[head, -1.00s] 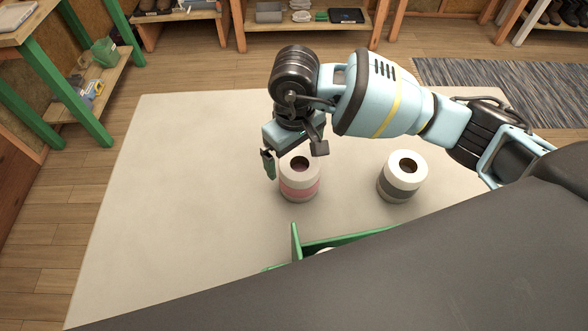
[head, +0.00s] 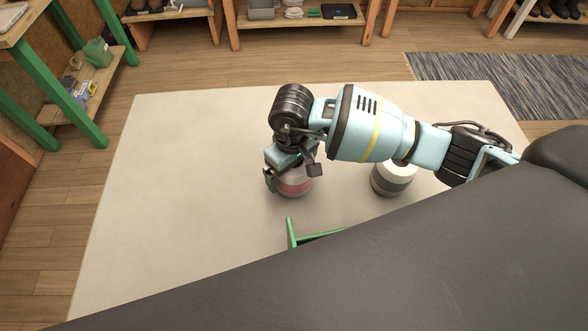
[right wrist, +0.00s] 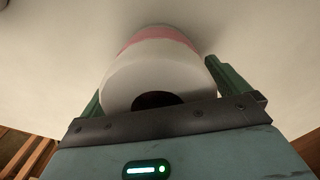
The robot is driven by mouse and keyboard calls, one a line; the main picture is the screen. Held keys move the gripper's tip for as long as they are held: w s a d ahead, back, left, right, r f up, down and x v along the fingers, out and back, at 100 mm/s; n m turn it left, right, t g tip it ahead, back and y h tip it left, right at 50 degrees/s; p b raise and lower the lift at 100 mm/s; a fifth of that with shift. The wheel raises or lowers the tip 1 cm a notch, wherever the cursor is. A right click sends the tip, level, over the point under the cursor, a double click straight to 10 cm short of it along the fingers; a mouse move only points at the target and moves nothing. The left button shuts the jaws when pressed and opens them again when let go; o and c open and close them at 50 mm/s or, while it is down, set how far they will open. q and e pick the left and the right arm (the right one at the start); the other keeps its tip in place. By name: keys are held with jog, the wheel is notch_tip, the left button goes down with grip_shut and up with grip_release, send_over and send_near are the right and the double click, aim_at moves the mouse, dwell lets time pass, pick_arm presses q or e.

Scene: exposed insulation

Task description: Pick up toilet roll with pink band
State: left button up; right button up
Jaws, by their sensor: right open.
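The toilet roll with the pink band (head: 294,184) stands upright on the pale mat, partly hidden behind my right gripper in the head view. In the right wrist view the roll (right wrist: 158,78) fills the space between the fingers, with its dark core hole near the palm and its pink band farther off. My right gripper (head: 292,177) is open around the roll; its green fingers (right wrist: 167,88) show on either side, with a gap visible at least on the right. My left gripper is not in view.
A second white roll with a grey band (head: 392,180) stands to the right, partly under my right arm. A green-edged object (head: 300,237) lies nearer, partly hidden by my body. The pale mat (head: 180,180) is clear at left. Shelves line the back.

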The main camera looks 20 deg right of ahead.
jog(key=c, duration=0.9)
jog(key=shift+r, duration=0.1)
jog(key=shift+c, duration=0.2)
